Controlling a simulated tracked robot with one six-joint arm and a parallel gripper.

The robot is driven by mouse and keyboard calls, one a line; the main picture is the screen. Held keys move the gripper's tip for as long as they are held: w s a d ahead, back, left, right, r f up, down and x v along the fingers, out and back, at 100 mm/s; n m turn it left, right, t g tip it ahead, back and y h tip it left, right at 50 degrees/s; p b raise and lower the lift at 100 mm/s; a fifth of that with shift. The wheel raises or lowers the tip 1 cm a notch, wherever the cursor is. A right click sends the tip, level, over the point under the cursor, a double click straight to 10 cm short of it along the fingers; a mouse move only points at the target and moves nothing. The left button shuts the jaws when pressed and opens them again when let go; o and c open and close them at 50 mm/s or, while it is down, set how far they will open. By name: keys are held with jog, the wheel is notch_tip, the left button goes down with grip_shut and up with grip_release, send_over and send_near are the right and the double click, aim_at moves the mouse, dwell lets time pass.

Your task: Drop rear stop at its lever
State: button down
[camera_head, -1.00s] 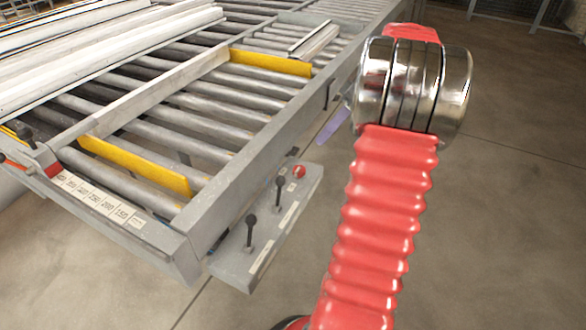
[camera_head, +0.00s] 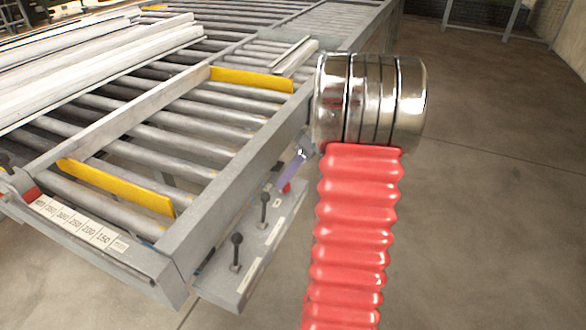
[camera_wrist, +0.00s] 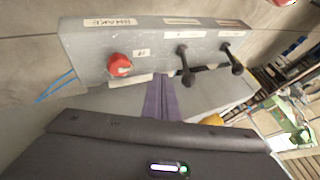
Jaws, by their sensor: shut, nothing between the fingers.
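A grey control panel (camera_head: 222,290) on the side of the roller bench carries two black levers, a nearer one (camera_head: 236,252) and a farther one (camera_head: 264,210), plus a red button (camera_head: 285,187). Two yellow stop plates stand up among the rollers, one near (camera_head: 115,187) and one far (camera_head: 252,79). My gripper (camera_head: 284,182) has purple fingers, shut and empty, by the red button. In the wrist view the fingertips (camera_wrist: 160,80) lie between the red button (camera_wrist: 120,65) and the middle lever (camera_wrist: 185,70); the other lever (camera_wrist: 232,60) stands farther right. I cannot tell any contact.
Long pale profiles (camera_head: 100,70) lie across the rollers at left. A numbered scale strip (camera_head: 80,220) runs along the bench's near edge. Blue cables (camera_wrist: 57,85) leave the panel in the wrist view. The floor (camera_head: 490,220) at right is clear.

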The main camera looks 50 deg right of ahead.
aim_at(264, 210)
jog(key=a, duration=0.3)
jog(key=shift+s+r, duration=0.25)
jog(key=shift+s, duration=0.05)
dwell(0.3)
jog(key=shift+s+d, duration=0.1)
